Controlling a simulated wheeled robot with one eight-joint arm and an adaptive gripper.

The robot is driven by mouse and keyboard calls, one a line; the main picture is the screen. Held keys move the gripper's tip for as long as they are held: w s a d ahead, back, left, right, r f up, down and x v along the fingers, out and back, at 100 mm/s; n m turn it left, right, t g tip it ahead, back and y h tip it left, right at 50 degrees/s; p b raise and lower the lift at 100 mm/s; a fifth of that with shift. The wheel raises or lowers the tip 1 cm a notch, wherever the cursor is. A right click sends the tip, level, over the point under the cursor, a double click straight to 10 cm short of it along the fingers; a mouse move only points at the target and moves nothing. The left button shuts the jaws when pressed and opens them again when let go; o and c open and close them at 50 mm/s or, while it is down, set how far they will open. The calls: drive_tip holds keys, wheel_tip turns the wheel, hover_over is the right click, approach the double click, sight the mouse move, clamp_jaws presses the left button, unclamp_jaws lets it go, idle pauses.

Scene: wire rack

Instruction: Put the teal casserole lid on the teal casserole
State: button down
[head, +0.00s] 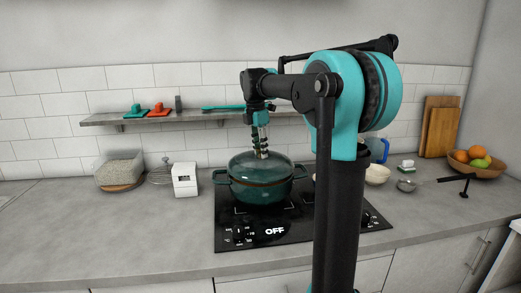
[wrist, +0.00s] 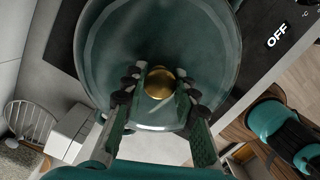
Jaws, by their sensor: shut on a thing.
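The teal casserole (head: 262,192) stands on the black cooktop in the head view, with a handle at each side. The teal casserole lid (head: 243,166) is over its opening, roughly level and lined up with the rim. I cannot tell whether it rests fully on the rim or is slightly above it. My gripper (head: 261,152) points down at the middle of the lid. In the wrist view my gripper (wrist: 159,92) is shut on the lid's gold knob (wrist: 159,82), a finger on each side. The lid (wrist: 165,40) hides the casserole's inside.
The cooktop (head: 235,240) reads OFF. A white box-like device (head: 185,180) and a glass container (head: 118,168) stand to the left. A wall shelf (head: 180,116) is behind. The left front counter is clear.

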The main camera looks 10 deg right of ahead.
drive_tip(key=shift+f, duration=0.8)
idle(1.9)
drive_tip(key=c, duration=0.8)
unclamp_jaws()
drive_tip(key=shift+s+a+r, duration=0.1)
drive_tip(key=shift+a+r, duration=0.1)
drive_tip(key=shift+r, duration=1.55)
drive_tip(key=shift+s+a+r, duration=0.1)
drive_tip(key=shift+a+r, duration=0.1)
drive_tip(key=shift+r, duration=1.5)
